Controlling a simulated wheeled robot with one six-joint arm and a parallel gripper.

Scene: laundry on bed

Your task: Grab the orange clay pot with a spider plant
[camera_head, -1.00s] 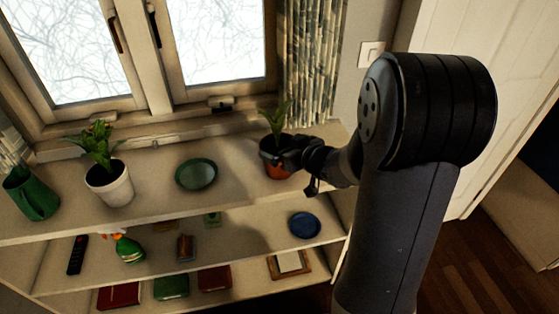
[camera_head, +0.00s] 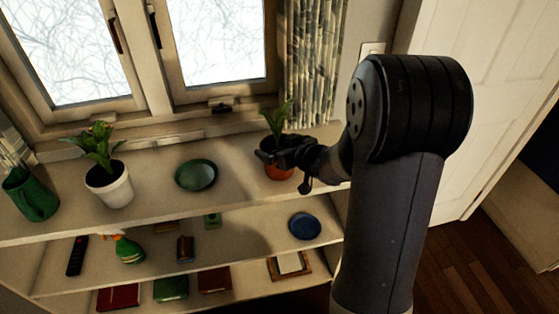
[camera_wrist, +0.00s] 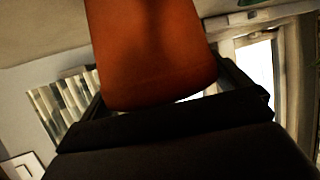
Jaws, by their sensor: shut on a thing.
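The orange clay pot (camera_head: 277,172) with a green spider plant (camera_head: 277,119) is on the top shelf, below the right end of the window. My gripper (camera_head: 272,157) reaches it from the right and is shut on the pot, covering part of its upper side. In the wrist view the orange pot (camera_wrist: 152,50) fills the upper middle, between the dark fingers of my gripper (camera_wrist: 165,100). The plant is out of sight there. I cannot tell whether the pot's base touches the shelf.
A green plate (camera_head: 196,175), a white pot with a plant (camera_head: 112,191) and a green vase (camera_head: 33,196) stand to the left on the top shelf (camera_head: 150,215). A curtain (camera_head: 312,65) hangs behind the pot.

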